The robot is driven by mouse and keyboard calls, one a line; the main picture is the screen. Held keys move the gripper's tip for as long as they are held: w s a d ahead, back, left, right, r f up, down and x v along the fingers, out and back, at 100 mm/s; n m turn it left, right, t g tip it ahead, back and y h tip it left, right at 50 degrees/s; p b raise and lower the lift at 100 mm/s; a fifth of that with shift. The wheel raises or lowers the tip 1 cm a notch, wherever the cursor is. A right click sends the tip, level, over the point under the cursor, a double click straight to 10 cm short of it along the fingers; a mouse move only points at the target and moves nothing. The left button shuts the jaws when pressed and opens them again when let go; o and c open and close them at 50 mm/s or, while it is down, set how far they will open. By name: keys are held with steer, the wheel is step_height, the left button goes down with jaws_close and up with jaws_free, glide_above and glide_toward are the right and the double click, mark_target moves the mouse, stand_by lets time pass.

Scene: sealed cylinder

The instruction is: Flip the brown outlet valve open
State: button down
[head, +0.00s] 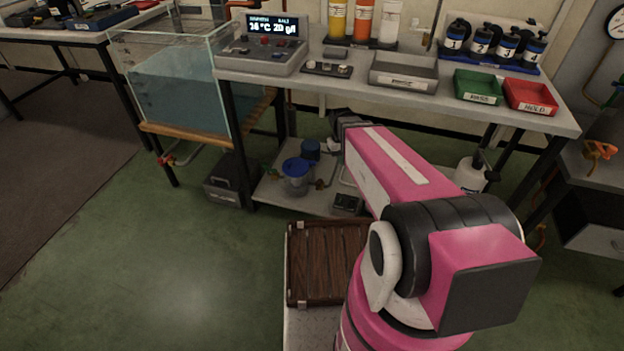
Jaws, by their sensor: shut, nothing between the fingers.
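A clear canister with a blue lid (296,174) stands on the low shelf under the bench. A small brown fitting (321,184), which looks like the brown outlet valve, sits just right of its base. It is too small to tell how its lever is turned. My pink arm reaches forward under the bench's front edge. My gripper (332,146) is at the arm's far end, above and right of the canister, apart from the brown fitting. The gripper is shut and empty; its fingertips are mostly hidden.
The bench top (440,102) overhangs the low shelf (268,192). A glass water tank (180,95) stands left. A dark blue container (310,149) is behind the canister, and a small dark box (347,203) is to its right. A white jug (470,175) stands farther right.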

steer(key=w+a+f+n+g+h, duration=0.1)
steer(key=w+a+f+n, duration=0.4)
steer(key=w+a+f, duration=0.4)
steer(key=n+h, duration=0.2)
steer(key=n, duration=0.1)
glide_toward(319, 182)
steer(key=shift+g, duration=0.3)
steer(key=a, duration=0.1)
steer(key=w+a+r, duration=0.1)
steer(key=w+a, duration=0.1)
steer(key=shift+a+r, duration=0.3)
steer(key=shift+r, duration=0.1)
steer(key=x, duration=1)
